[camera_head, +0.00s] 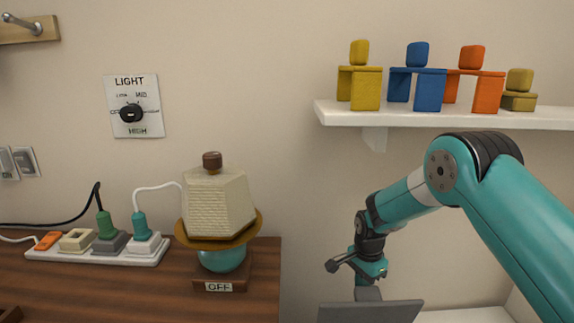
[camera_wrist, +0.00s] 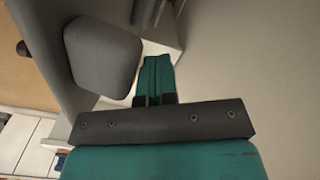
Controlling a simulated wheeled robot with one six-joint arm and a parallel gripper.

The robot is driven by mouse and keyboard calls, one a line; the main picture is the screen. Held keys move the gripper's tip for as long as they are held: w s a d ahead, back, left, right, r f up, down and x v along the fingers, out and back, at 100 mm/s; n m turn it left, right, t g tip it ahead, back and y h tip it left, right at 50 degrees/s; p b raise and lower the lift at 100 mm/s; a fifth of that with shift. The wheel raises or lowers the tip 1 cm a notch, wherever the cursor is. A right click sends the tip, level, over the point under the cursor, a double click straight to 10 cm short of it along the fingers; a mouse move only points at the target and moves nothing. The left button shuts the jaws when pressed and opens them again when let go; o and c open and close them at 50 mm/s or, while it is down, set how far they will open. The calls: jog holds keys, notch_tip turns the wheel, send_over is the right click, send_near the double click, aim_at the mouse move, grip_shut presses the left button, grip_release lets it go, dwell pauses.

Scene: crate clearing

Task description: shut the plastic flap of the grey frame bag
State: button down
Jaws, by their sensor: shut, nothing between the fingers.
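My gripper (camera_head: 370,277) hangs at the lower right in the head view, just above a flat grey panel (camera_head: 370,312) cut off by the bottom edge. In the wrist view my gripper (camera_wrist: 157,78) shows its teal fingers together, with nothing between them. A dark grey rounded panel (camera_wrist: 102,57) is just left of the fingers there. These grey panels may belong to the frame bag, but I cannot tell which part is the flap. I cannot tell whether the gripper touches the panel. The rest of the bag is not clearly seen.
A white shelf (camera_head: 440,116) with several coloured blocks is on the wall above my arm. A brown wooden top (camera_head: 110,287) at left bears a lamp (camera_head: 218,205) and a power strip (camera_head: 95,256). A light dial (camera_head: 131,112) is on the wall. Bare wall lies between lamp and arm.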

aim_at(369, 293)
jog(key=shift+s+r+p, duration=0.1)
jog(key=shift+s+p, duration=0.85)
jog(key=shift+s, duration=1.5)
jog(key=shift+s+f+p, duration=0.2)
jog(key=shift+s+p, duration=0.1)
jog(key=shift+s, duration=0.8)
jog(key=shift+s+f, duration=0.25)
jog(key=shift+s, duration=1.05)
